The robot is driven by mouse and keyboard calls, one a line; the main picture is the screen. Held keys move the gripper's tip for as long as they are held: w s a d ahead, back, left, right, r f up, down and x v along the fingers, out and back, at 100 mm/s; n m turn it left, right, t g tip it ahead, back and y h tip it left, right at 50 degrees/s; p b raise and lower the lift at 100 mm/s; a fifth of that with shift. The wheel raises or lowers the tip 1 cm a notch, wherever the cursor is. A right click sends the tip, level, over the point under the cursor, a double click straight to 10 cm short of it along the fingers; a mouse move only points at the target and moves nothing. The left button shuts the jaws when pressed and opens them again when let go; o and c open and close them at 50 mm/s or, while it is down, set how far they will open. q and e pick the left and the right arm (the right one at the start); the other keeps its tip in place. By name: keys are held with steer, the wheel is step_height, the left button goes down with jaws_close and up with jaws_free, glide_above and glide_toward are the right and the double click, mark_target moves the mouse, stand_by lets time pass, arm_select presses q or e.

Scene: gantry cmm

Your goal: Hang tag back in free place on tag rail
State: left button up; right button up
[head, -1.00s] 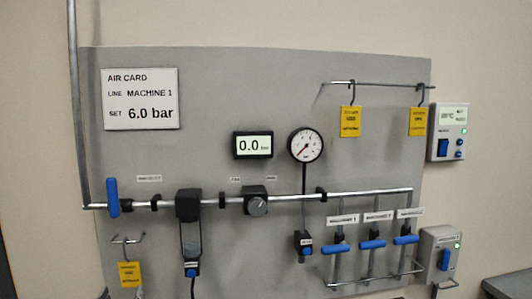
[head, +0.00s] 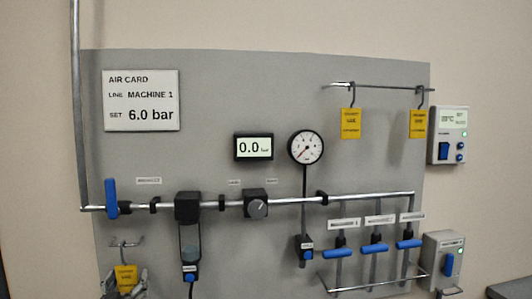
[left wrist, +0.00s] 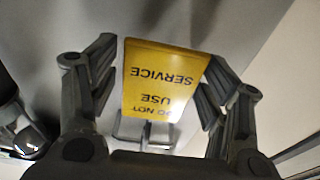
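A yellow tag (head: 125,275) hangs on a small metal hook (head: 126,243) at the lower left of the panel. My left gripper (head: 125,284) comes up from below, one finger on each side of this tag. In the left wrist view, the tag (left wrist: 163,75) reads "DO NOT USE SERVICE" upside down between the open fingers (left wrist: 162,80). The fingers are close to its side edges; firm contact cannot be told. The tag rail (head: 378,86) at the upper right carries two yellow tags, one near its left end (head: 350,123) and one near its right end (head: 417,124). My right gripper is out of view.
Left of the rail are a gauge (head: 306,147) and a display (head: 253,147) reading 0.0. A pipe (head: 290,200) with valves crosses the panel below. Blue handles (head: 375,249) sit at lower right. The rail between its two tags is bare.

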mark_target(126, 273)
arm_select(q)
steer(key=c, duration=0.7)
steer(key=shift+r, duration=0.15)
steer(key=shift+r+p, duration=1.35)
steer(key=shift+s, duration=0.1)
steer(key=shift+r+p+v, duration=0.15)
steer(key=shift+p+v, duration=0.6)
steer(key=shift+v, duration=0.4)
steer(key=shift+r+p+v, duration=0.2)
steer(key=shift+p+v, duration=0.5)
steer(key=shift+v, duration=0.45)
steer(key=shift+r+p+v, duration=0.2)
steer(key=shift+p+v, duration=0.4)
steer(key=shift+v, duration=0.7)
steer(key=shift+r+p+v, duration=0.2)
steer(key=shift+p+v, duration=0.4)
steer(key=shift+v, duration=0.75)
